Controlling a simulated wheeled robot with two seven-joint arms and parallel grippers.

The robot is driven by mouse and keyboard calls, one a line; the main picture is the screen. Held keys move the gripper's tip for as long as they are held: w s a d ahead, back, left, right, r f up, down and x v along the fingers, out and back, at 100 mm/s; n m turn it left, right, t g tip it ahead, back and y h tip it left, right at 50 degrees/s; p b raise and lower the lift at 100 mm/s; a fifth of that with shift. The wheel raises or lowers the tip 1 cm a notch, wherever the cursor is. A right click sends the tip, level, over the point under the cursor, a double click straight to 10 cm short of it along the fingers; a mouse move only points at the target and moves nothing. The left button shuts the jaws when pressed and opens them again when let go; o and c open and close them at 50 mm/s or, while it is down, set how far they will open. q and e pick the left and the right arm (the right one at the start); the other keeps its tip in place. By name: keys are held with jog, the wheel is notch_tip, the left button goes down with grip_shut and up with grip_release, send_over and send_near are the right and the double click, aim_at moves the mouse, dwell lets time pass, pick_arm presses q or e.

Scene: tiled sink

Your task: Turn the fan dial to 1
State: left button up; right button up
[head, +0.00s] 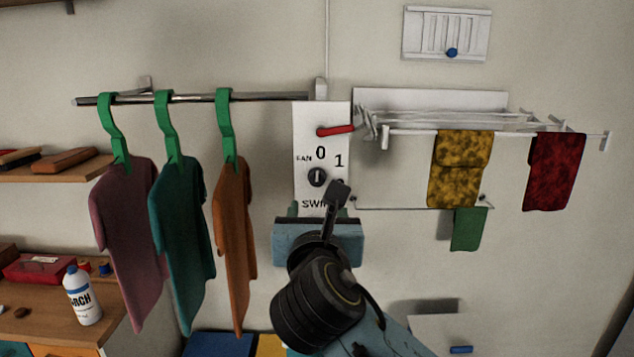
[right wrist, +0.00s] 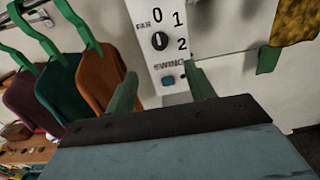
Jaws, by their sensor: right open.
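The fan dial (head: 317,177) is a round dark knob with a pale mark on the white wall panel (head: 306,115). The mark looks upright, toward the 0; the 1 is at its upper right. In the right wrist view the dial (right wrist: 159,40) shows clearly, with a 2 to its right. My right gripper (head: 322,208) is open and empty in front of the panel's lower part. In the right wrist view its fingers (right wrist: 163,77) point at the panel, below the dial and apart from it. My arm hides the 2 in the head view. My left gripper is out of view.
A red lever (head: 336,130) sits above the dial. Shirts (head: 233,245) hang on green hangers at the left. A drying rack (head: 450,122) with cloths is at the right.

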aim_at(317, 178)
jog(key=w+p, duration=0.1)
jog(key=w, duration=1.2)
jog(key=shift+w+r+p, duration=0.15)
jog(key=shift+p, duration=0.15)
jog(key=c, duration=0.9)
